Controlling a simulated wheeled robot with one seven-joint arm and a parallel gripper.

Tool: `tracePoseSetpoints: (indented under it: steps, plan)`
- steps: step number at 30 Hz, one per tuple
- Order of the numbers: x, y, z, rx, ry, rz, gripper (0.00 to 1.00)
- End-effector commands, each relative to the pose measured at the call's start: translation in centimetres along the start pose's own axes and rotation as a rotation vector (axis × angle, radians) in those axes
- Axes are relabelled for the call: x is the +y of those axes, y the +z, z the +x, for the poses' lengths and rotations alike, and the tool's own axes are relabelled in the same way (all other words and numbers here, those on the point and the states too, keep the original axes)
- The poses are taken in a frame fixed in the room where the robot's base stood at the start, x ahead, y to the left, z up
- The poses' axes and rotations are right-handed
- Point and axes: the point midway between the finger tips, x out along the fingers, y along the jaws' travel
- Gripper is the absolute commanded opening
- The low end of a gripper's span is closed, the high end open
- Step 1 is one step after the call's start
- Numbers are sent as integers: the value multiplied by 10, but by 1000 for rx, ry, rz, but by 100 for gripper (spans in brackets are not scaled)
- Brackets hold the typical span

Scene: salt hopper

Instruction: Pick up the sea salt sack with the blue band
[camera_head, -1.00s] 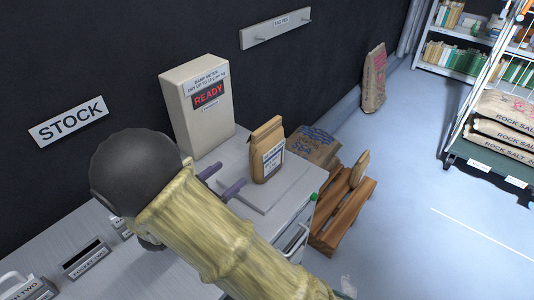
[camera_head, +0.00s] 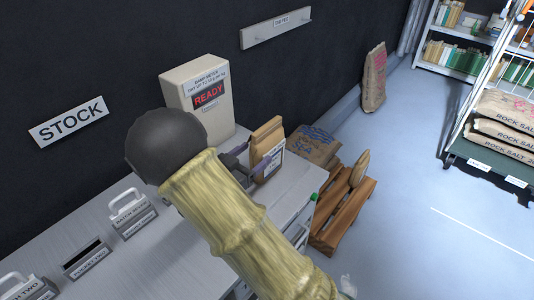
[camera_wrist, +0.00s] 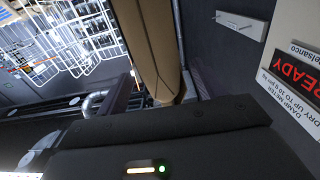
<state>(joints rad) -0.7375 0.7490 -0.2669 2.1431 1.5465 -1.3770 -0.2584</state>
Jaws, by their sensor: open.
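A brown sack with blue print reading SEA (camera_head: 316,144) lies at the back, beyond the counter's right end and behind a wooden pallet. I cannot make out a clear blue band on it. My gripper (camera_head: 250,160) is at a small upright brown paper bag (camera_head: 266,135) with a white label on the counter, well to the left of that sack. My gripper is open, its fingers at the bag's near side. In the wrist view, the brown bag (camera_wrist: 150,45) stands between the dark fingers of my gripper (camera_wrist: 160,92); whether they touch it is unclear.
A beige damp meter (camera_head: 198,95) reading READY stands behind my gripper. The wooden pallet (camera_head: 343,215) holds a brown scoop-like object (camera_head: 358,170). Another sack (camera_head: 374,78) leans on the wall. A trolley (camera_head: 490,165) holds rock salt sacks. The floor between is clear.

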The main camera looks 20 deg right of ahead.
Motion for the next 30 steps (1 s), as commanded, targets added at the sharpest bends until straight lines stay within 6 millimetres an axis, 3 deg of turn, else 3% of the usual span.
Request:
tracePoseSetpoints:
  steps: [12, 28, 30]
  plan:
    - [-1, 9, 49, 0, 2, 0, 69]
    - [-1, 9, 50, 1, 1, 0, 69]
    - [-1, 9, 50, 1, 1, 0, 57]
